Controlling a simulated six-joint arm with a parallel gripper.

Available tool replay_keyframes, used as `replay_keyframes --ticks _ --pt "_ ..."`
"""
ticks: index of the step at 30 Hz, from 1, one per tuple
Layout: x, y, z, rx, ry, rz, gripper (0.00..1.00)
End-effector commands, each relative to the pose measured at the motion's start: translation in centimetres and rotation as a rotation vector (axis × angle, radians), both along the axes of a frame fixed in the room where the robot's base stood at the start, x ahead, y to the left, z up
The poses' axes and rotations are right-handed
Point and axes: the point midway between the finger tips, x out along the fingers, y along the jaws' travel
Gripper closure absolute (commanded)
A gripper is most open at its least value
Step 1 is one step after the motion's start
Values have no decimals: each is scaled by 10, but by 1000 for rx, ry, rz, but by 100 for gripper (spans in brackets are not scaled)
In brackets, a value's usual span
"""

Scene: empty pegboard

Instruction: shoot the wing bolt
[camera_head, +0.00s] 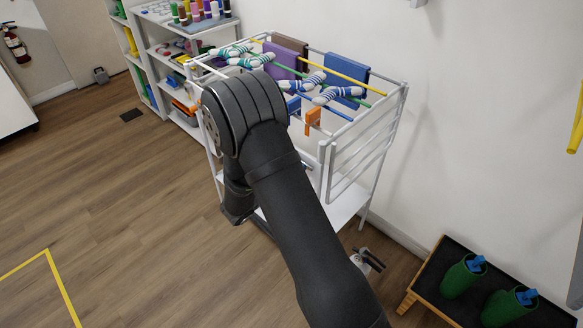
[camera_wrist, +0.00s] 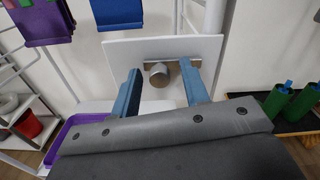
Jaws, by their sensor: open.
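In the wrist view, a grey metal piece (camera_wrist: 159,76) with a rounded head and a thin flat bar lies on or just in front of a white plate (camera_wrist: 122,46); I take it for the wing bolt. My gripper (camera_wrist: 160,70) is open, one blue finger on each side of the head. Gaps show between the head and both fingers, so nothing is gripped. Whether the fingertips touch the plate I cannot tell. In the head view my arm hides the gripper, and I cannot pick out the bolt there.
A white drying rack (camera_head: 394,105) with socks and cloths stands close behind my arm. Shelves (camera_head: 150,38) stand at the left. A dark-topped low stand (camera_head: 437,283) with green cylinders (camera_head: 463,276) is at lower right.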

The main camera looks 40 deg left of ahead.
Motion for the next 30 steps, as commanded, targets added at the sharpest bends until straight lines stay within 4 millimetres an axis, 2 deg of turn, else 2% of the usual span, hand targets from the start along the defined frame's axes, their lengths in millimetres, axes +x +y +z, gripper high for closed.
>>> replay_keyframes --ticks 5,12,25,26,28,30 --pt "0 0 0 0 0 0 59" --pt "0 0 0 0 0 0 100" --pt "0 -5 0 2 0 -2 100" --pt "0 -5 0 1 -1 -2 75" --pt "0 -5 0 1 -1 -2 61" --pt "0 -5 0 1 0 -1 59"
